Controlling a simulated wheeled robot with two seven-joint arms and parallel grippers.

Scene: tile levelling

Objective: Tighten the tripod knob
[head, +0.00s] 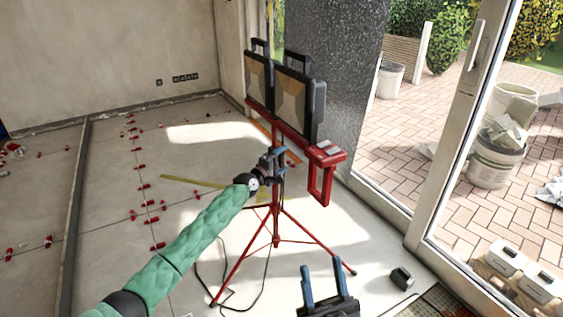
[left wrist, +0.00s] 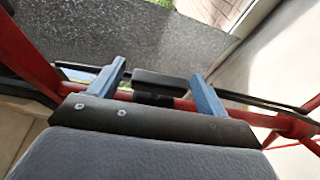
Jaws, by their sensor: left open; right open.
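The red tripod (head: 276,222) stands on the tiled floor with its legs spread and carries two work lights (head: 298,101) on a crossbar. My left gripper (head: 277,152) is open at the tripod's upright, below the crossbar. In the left wrist view its blue fingers stand on either side of a black knob-like block (left wrist: 166,82) and a black collar (left wrist: 152,99) on the red pole (left wrist: 186,104). I cannot tell whether the fingers touch the block. In the head view the knob is hidden behind the gripper. My right gripper (head: 324,283) is open and empty at the bottom.
A red handle bracket (head: 327,165) hangs at the crossbar's right end. A black cable (head: 262,290) lies on the floor by the tripod legs. Red levelling clips (head: 144,187) dot the tiles at left. A small dark object (head: 401,278) lies near the glass door frame (head: 440,150) at right.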

